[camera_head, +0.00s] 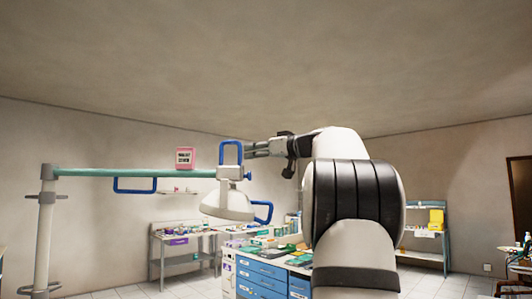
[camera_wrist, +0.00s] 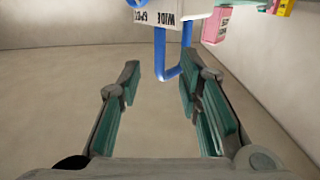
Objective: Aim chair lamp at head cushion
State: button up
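The chair lamp (camera_head: 228,205) has a white head and hangs from the right end of a green horizontal arm (camera_head: 135,172). A blue loop handle (camera_head: 231,143) stands on top of its mount, and another blue handle (camera_head: 263,212) sits at its right side. My gripper (camera_head: 255,148) reaches in from the right beside the upper handle. In the wrist view my gripper (camera_wrist: 160,82) is open, with a blue handle (camera_wrist: 163,72) showing between the fingertips. I cannot tell whether a finger touches it. The head cushion is not visible in either view.
A white post (camera_head: 45,230) carries the lamp arm at left, with a blue bar (camera_head: 135,190) below it. A blue drawer cabinet (camera_head: 262,278) and a side table (camera_head: 180,237) with supplies stand behind. A shelf (camera_head: 428,232) stands at right. A pink box-like item (camera_wrist: 216,24) shows in the wrist view.

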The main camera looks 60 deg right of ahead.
jog(key=shift+s+a, duration=0.2)
jog(key=shift+s, duration=0.8)
jog(key=shift+s+a, duration=0.15)
jog(key=shift+s, duration=0.85)
